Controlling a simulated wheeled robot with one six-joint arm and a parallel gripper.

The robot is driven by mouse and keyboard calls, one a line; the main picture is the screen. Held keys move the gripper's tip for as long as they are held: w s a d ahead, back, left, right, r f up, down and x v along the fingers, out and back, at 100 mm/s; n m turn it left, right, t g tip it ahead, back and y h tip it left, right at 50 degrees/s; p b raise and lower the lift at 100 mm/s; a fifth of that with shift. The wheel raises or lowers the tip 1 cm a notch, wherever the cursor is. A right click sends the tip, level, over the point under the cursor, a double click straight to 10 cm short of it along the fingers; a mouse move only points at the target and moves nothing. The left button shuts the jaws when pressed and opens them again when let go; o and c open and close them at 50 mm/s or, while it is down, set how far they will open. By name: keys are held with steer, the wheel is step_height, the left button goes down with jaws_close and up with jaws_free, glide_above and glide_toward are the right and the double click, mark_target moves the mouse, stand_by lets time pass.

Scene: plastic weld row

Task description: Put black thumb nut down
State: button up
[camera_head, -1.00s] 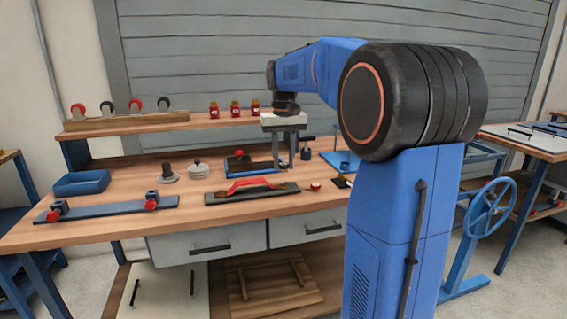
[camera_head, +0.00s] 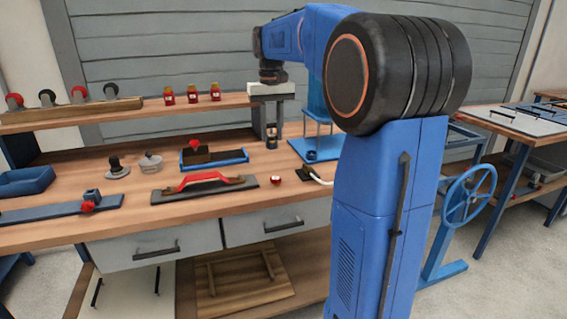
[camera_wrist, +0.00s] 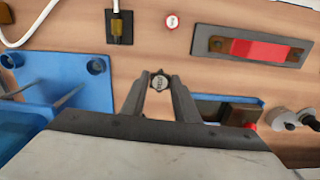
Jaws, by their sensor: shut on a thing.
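The black thumb nut (camera_wrist: 160,82) sits between my fingertips in the wrist view. It is small and dark with a greyish round top. My gripper (camera_wrist: 159,83) is shut on it. In the head view my gripper (camera_head: 271,138) points down over the back of the wooden bench (camera_head: 235,203), left of a blue stand. A small dark form shows at its fingertips there, too small to make out clearly. I cannot tell whether the nut touches anything below.
A blue stand (camera_head: 318,149) is close right of my gripper. A blue tray with a brown block (camera_head: 214,158) lies to its left. A shelf (camera_head: 130,113) runs behind.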

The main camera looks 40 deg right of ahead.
glide_above(274, 169)
step_height(274, 169, down, 5)
steer(key=shift+s+a+f, duration=0.1)
steer(key=shift+f, duration=2.2)
steer(key=shift+f, duration=0.1)
steer(key=o, duration=1)
step_height(274, 169, up, 12)
steer(key=shift+r, duration=0.15)
